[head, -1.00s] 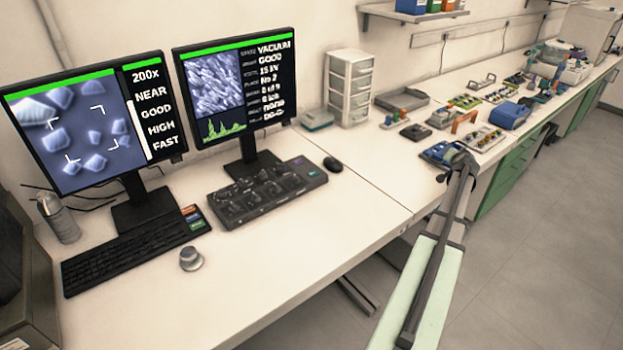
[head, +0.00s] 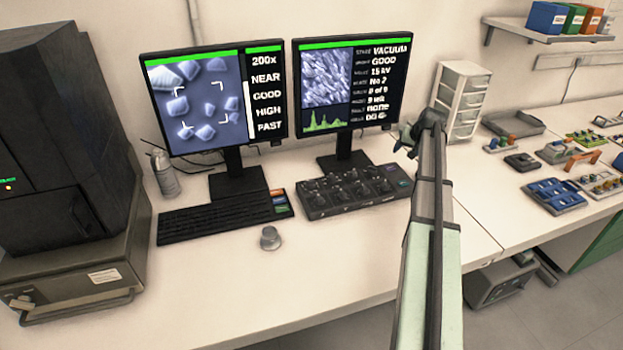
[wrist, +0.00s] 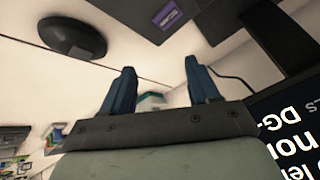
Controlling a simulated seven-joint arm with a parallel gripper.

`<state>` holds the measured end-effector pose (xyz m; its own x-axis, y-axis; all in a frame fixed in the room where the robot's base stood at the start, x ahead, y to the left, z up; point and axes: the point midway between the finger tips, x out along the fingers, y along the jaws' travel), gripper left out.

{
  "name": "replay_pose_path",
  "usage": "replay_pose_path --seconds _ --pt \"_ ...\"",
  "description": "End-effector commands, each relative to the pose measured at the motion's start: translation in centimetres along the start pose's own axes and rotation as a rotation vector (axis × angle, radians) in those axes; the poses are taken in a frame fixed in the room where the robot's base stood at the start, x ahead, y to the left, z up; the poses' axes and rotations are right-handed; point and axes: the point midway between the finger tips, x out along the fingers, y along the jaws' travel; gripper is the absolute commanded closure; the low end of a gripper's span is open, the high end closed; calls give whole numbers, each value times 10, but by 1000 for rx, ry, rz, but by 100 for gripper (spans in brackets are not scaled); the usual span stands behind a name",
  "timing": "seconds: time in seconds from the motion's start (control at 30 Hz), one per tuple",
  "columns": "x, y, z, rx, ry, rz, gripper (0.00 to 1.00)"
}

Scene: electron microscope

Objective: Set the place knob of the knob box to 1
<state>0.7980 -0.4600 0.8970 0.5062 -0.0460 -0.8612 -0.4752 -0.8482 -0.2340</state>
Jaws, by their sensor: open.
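The knob box (head: 325,205) is a black panel on the desk below the right-hand monitor. Several dark knobs stand on its top, and it has a small coloured label at its right end. The knob labels are too small to read, so I cannot tell which knob is the place knob or how it is set. In the wrist view only a dark end of the box (wrist: 128,12) with a purple label shows at the top edge. My gripper (head: 405,140) is raised above and behind the box's right end. In the wrist view its two blue fingers (wrist: 160,82) are apart and empty.
The right monitor (head: 345,85) stands close left of my gripper, its base (wrist: 272,28) near too. A mouse (wrist: 75,36) lies beside the box. A keyboard (head: 220,215) and a small round metal knob (head: 270,238) are left. White drawers (head: 462,98) stand right. The front desk is clear.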

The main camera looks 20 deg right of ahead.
Motion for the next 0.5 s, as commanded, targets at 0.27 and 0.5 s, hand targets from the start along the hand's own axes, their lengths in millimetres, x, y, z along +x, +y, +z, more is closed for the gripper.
replay_pose_path --seconds 0.27,0.5 --pt "-8 -134 36 -152 -202 16 40" --pt "-30 -233 78 -270 -359 63 40"
